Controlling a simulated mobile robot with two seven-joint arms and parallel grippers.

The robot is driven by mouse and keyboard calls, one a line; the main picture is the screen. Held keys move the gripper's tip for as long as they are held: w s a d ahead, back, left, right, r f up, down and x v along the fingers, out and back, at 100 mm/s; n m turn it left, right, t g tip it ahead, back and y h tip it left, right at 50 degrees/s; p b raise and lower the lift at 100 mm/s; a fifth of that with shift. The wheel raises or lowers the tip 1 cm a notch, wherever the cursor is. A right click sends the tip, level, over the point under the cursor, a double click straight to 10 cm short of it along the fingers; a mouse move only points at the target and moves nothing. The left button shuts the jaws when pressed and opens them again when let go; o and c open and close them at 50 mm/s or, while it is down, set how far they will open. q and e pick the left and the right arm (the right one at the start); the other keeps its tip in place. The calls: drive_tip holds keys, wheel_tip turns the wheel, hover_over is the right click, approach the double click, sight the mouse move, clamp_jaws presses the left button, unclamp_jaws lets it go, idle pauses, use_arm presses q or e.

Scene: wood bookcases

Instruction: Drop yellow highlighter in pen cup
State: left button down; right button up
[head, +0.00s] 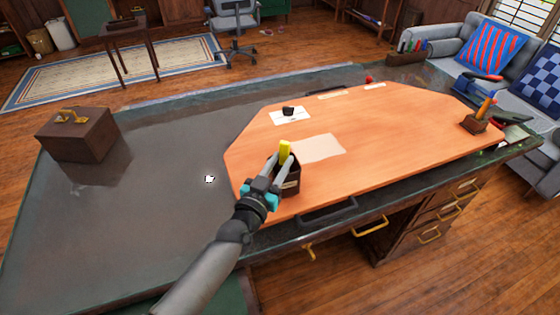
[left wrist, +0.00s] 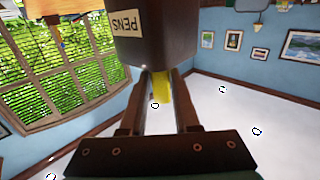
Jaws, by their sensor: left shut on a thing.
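The yellow highlighter (head: 285,150) stands upright between the fingers of my left gripper (head: 277,168), which is shut on it. The dark brown pen cup (head: 293,185) stands on the orange-brown desk top, just beside and below the fingers. In the left wrist view the pen cup (left wrist: 155,35) shows upside down with a "PENS" label, and the yellow highlighter (left wrist: 161,90) is between the fingers (left wrist: 161,82) close to it. The fingers partly hide the highlighter, and I cannot tell whether its lower end is inside the cup. My right gripper is not in view.
The desk top (head: 390,130) holds pale paper (head: 318,148) and a small dark item on a white card (head: 289,112). A dark brown box (head: 78,135) stands at left. Another pen holder (head: 475,123) stands at right. The dark surface (head: 150,200) at left is mostly clear.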

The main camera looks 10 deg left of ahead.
use_arm(q)
drive_tip(key=shift+f, duration=0.5)
drive_tip(key=c, duration=0.6)
unclamp_jaws()
drive_tip(key=shift+o, duration=0.2)
drive_tip(key=shift+s, duration=0.1)
drive_tip(key=s+a, duration=0.3)
drive_tip(key=s, duration=1.1)
drive_tip(key=shift+s+p, duration=0.35)
drive_tip(key=shift+s, duration=0.05)
